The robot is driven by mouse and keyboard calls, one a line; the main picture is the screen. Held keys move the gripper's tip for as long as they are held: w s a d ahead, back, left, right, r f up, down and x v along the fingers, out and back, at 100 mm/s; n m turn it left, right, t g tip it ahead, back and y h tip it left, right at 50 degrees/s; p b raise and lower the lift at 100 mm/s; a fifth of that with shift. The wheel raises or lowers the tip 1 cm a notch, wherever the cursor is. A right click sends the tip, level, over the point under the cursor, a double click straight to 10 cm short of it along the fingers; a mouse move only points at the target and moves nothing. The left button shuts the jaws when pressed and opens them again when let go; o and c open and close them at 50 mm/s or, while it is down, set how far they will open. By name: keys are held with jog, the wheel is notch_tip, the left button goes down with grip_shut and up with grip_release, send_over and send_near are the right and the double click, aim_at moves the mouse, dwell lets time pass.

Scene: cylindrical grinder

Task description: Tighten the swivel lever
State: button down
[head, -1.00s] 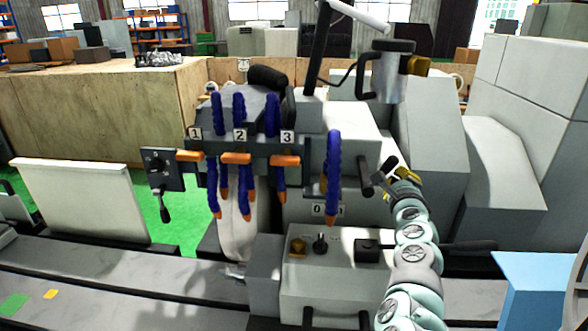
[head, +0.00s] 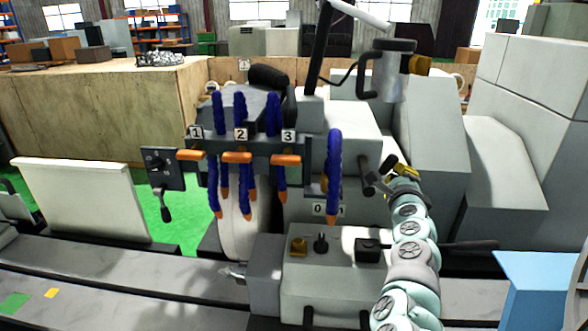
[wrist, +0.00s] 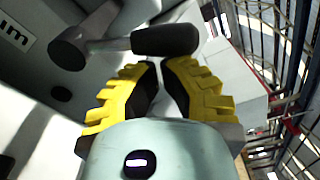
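The swivel lever (wrist: 165,40) shows at the top of the wrist view, with a dark round hub at its left end and a thick black grip on its right. In the head view its dark hub (head: 365,169) is on the grey machine, right of the hanging blue hose. My gripper (head: 392,168) is close to its right side. In the wrist view, the yellow-and-black fingers of my gripper (wrist: 161,67) are close together, with their tips just below the black grip. The lever does not lie between them. I cannot tell whether they touch it.
Blue hoses with orange valve handles (head: 237,157) hang left of my arm. A control box (head: 335,270) with knobs stands below. A cylindrical motor (head: 393,72) hangs above, and a light grey housing (head: 430,140) stands behind the arm. A blue box (head: 540,285) is at right.

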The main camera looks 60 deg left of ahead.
aim_at(386, 166)
jog(key=shift+s+a+r+n+b, duration=0.15)
jog(key=shift+s+a+r+n, duration=0.2)
jog(key=shift+n, duration=0.45)
jog(key=shift+s+a+r+n+b, duration=0.1)
jog(key=shift+s+a+r+n, duration=0.25)
jog(key=shift+n, duration=0.45)
jog(key=shift+s+a+r+n+b, duration=0.25)
jog(key=shift+s+n, duration=0.2)
jog(key=shift+n, duration=0.35)
